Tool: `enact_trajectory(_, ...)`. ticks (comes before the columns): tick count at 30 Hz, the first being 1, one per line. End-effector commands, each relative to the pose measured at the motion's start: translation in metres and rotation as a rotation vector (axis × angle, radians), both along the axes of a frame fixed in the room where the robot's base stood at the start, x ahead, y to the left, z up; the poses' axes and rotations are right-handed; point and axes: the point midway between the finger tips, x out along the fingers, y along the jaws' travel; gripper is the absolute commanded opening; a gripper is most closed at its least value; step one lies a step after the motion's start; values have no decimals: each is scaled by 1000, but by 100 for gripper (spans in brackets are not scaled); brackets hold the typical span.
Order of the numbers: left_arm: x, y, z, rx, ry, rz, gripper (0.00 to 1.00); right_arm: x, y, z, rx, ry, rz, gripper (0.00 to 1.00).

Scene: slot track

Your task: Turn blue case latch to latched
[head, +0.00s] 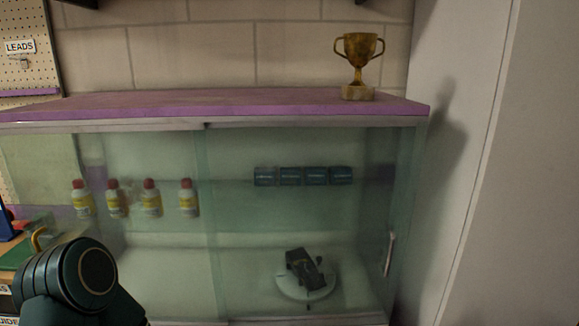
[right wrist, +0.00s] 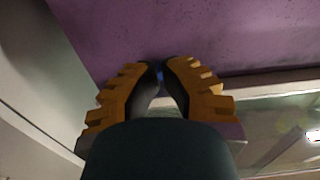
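I cannot make out a blue case latch in either view. Blue boxes (head: 303,176) stand in a row behind the glass of a display cabinet, with no latch visible on them. A blue object (head: 8,225) is cut off at the left edge of the head view. In the right wrist view, my right gripper (right wrist: 160,68) has its orange-and-black fingers drawn together, tips almost meeting. A small blue patch shows between them; I cannot tell what it is. Neither gripper is in the head view.
The glass-fronted cabinet has a purple top (head: 215,105) bearing a gold trophy (head: 358,58). Bottles (head: 151,200) and a dark model car (head: 304,268) on a round white stand (head: 291,290) are inside. A handle (head: 389,254) is on the right pane. A pale wall (head: 510,180) bounds the right.

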Motion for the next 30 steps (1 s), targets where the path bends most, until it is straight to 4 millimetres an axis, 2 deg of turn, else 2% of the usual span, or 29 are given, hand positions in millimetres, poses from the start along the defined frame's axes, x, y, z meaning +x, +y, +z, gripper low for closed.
enact_trajectory(3, 1, 0, -6, 0, -2, 1, 0, 14, 1, -1, -3, -1, 1, 0)
enact_trajectory(10, 2, 0, -11, 1, -5, 2, 0, 30, 1, -1, 0, 1, 1, 0)
enact_trajectory(30, 2, 0, -10, 0, -4, 3, 0, 33, 1, 2, 0, 1, 1, 0)
